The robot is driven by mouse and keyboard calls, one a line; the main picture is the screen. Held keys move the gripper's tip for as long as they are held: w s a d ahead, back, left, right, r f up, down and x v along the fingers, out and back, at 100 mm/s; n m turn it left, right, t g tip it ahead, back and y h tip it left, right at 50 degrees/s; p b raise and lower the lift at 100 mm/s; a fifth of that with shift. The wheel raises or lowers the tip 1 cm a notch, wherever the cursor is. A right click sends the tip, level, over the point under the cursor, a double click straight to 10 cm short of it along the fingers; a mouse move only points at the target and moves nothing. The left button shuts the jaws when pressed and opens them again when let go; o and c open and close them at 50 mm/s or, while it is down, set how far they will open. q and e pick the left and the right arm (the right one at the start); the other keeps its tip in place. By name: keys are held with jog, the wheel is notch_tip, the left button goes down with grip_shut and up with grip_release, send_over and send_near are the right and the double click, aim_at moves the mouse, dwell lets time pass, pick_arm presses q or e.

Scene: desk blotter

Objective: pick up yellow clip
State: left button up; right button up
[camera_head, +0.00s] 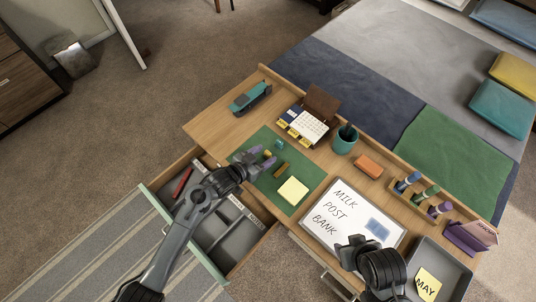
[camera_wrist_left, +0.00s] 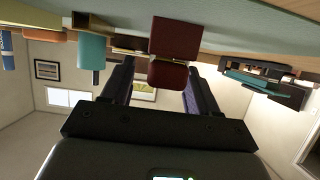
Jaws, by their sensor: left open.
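The yellow clip (camera_head: 279,172) is a small mustard-yellow piece lying on the green blotter (camera_head: 301,166). A gold-coloured piece (camera_wrist_left: 90,22) at the upper left of the left wrist view looks like the same clip. My left gripper (camera_head: 262,157) is over the blotter just left of and behind the clip. Its fingers (camera_wrist_left: 155,86) stand apart with nothing held between them. A dark red piece (camera_wrist_left: 172,38) shows beyond the fingers. My right gripper (camera_head: 355,252) is dark and sits over the whiteboard's front edge; its fingers cannot be made out.
A yellow sticky pad (camera_head: 293,190) lies beside the clip. A calendar (camera_head: 308,126), teal cup (camera_head: 344,139), orange box (camera_head: 369,166) and stapler (camera_head: 251,97) stand behind. The whiteboard (camera_head: 340,212) is at right. An open drawer (camera_head: 251,243) juts out under my left arm.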

pick_arm(q)
jog(key=shift+c, duration=0.4)
grip_shut()
jog(key=shift+r, duration=0.15)
